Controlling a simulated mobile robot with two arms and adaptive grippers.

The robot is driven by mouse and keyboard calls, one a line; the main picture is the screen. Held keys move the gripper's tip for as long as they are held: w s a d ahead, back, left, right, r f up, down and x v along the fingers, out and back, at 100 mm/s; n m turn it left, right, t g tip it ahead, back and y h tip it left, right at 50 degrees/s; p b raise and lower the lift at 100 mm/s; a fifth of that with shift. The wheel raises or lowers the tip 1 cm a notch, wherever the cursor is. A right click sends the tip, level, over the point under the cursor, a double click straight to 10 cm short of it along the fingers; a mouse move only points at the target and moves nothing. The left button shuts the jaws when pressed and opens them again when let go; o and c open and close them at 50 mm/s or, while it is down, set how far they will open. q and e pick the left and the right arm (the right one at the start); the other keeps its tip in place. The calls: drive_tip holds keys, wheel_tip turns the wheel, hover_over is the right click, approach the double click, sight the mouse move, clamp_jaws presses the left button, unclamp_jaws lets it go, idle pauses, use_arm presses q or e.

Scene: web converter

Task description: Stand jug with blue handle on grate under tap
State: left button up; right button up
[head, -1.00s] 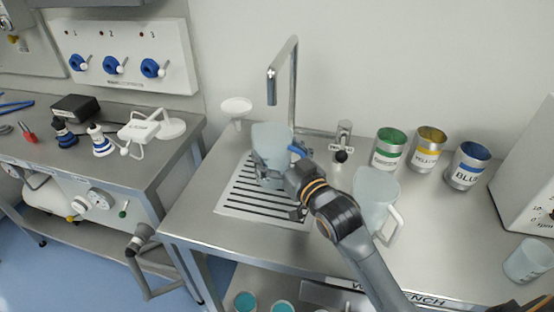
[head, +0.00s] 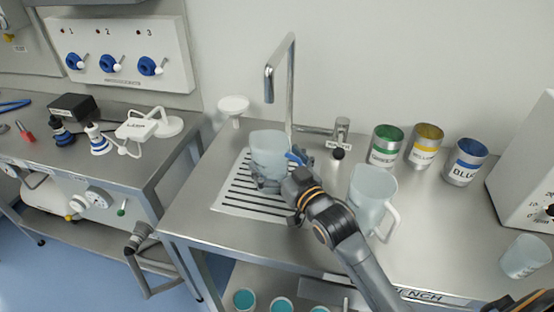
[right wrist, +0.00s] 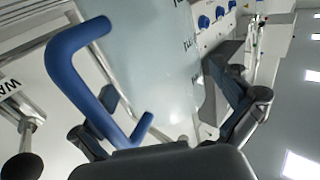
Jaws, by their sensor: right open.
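The translucent jug with the blue handle (head: 268,148) stands upright on the slotted grate (head: 228,202), below the spout of the tap (head: 268,86). Its blue handle (head: 294,157) points right, towards my right gripper (head: 283,172). The right gripper is open, with its fingers low on either side of the jug. In the right wrist view, the jug (right wrist: 160,65) lies between the spread fingers (right wrist: 165,125). The blue handle (right wrist: 62,75) is at the left there, close to the left finger. The right finger looks clear of the jug wall. My left gripper is not in view.
A second jug with a white handle (head: 371,190) stands right of my right gripper, close to the arm. Green (head: 386,148), yellow (head: 425,146) and blue (head: 465,162) labelled cans stand behind. A small tap (head: 340,138) and white funnel (head: 233,106) are near the grate.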

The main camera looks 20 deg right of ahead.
drive_tip(key=shift+s+r, duration=0.1)
drive_tip(key=shift+r, duration=0.05)
drive_tip(key=s+d+b, duration=0.1)
drive_tip(key=s+d, duration=0.1)
drive_tip(key=s, duration=0.9)
drive_tip(key=shift+s+d+b, duration=0.15)
drive_tip(key=shift+s+b, duration=0.15)
drive_tip(key=shift+b, duration=0.1)
